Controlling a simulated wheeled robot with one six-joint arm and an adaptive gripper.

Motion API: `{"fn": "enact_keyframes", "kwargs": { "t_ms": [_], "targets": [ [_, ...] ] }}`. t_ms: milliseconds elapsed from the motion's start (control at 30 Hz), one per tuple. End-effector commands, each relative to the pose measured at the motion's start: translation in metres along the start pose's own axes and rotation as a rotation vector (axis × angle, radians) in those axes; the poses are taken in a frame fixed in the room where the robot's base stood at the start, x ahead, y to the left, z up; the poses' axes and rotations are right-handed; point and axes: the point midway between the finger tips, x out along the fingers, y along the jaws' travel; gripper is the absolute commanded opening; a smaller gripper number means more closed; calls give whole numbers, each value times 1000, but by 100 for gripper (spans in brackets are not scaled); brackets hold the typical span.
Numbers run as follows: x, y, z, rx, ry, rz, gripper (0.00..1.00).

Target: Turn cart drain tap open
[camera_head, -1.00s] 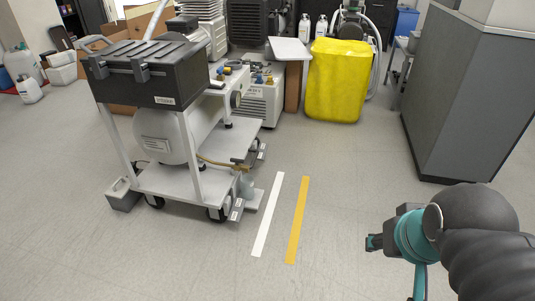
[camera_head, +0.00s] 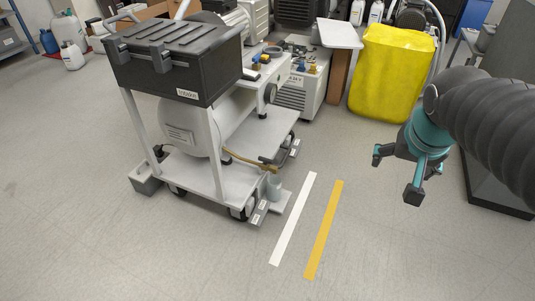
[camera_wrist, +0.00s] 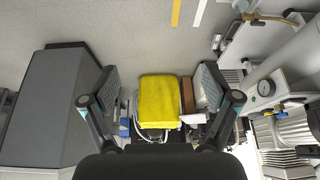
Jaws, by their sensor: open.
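The cart (camera_head: 215,180) stands at the left of the head view, with a black box labelled "Intake" (camera_head: 175,62) on top and a white tank (camera_head: 190,130) below. A brass-coloured drain line (camera_head: 245,160) runs from under the tank to the cart's right edge, above a small grey cup (camera_head: 273,185). The tap's handle is too small to make out. My gripper (camera_head: 402,180) is open and empty, in the air to the right of the cart and apart from it. In the wrist view, its fingers (camera_wrist: 153,95) are spread wide; the cart's gauge side shows at right.
A yellow covered bin (camera_head: 392,72) stands at the back right. A white compressor unit (camera_head: 305,80) sits behind the cart. White (camera_head: 293,220) and yellow (camera_head: 324,230) floor stripes lie on clear floor right of the cart. A grey cabinet (camera_wrist: 62,95) shows in the wrist view.

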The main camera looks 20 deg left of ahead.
Motion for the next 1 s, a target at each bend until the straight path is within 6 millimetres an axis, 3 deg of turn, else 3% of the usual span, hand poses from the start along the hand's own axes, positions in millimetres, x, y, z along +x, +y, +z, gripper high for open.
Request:
{"fn": "enact_keyframes", "kwargs": {
  "t_ms": [200, 500, 733, 1000],
  "targets": [
    [39, -61, -61, 4, -28, 6, 88],
    [111, -162, -115, 21, -45, 18, 88],
    [180, -252, -126, 27, -50, 28, 88],
    [254, -348, -107, 32, -46, 33, 88]
  ]
}}
